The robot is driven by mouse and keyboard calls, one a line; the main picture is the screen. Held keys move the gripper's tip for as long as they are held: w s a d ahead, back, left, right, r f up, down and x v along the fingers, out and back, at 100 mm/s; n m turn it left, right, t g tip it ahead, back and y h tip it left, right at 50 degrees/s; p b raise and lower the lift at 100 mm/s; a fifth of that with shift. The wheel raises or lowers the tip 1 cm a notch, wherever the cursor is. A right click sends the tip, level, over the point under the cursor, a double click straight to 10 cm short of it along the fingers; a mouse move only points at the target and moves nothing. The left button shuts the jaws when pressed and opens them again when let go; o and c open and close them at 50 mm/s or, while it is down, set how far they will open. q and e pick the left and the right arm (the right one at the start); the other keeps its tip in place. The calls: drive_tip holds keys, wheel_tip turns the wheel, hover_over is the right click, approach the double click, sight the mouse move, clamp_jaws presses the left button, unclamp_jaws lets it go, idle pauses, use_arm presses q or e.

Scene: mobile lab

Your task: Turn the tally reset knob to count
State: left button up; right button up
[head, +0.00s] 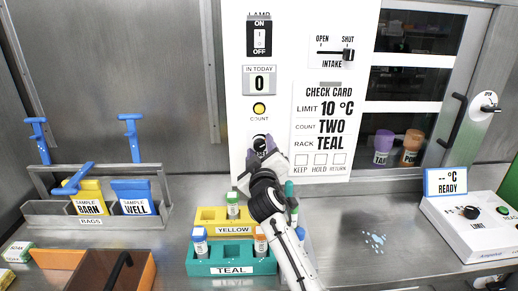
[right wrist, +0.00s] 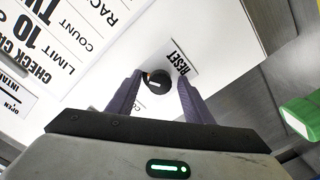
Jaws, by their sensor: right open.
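The tally reset knob (head: 261,141) is a small dark round knob on the white wall panel, below a yellow button or lamp and the word COUNT. In the right wrist view the black knob (right wrist: 158,81) lies between my fingertips, with a RESET label (right wrist: 177,60) beside it. Its setting is too small to tell. My right gripper (head: 262,158) is at the panel, open, with one purple finger on each side of the knob; contact is not clear. The tally display (head: 259,81) reads 0. My left gripper is not in view.
Below my right arm stand a yellow rack (head: 211,217) and a teal rack (head: 202,267) with capped vials. A bag holder (head: 60,217) is at left. A machine (head: 462,232) is at right. The bench has a small spill (head: 374,239) and free room around it.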

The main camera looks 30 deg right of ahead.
drive_tip(key=c, duration=1.1)
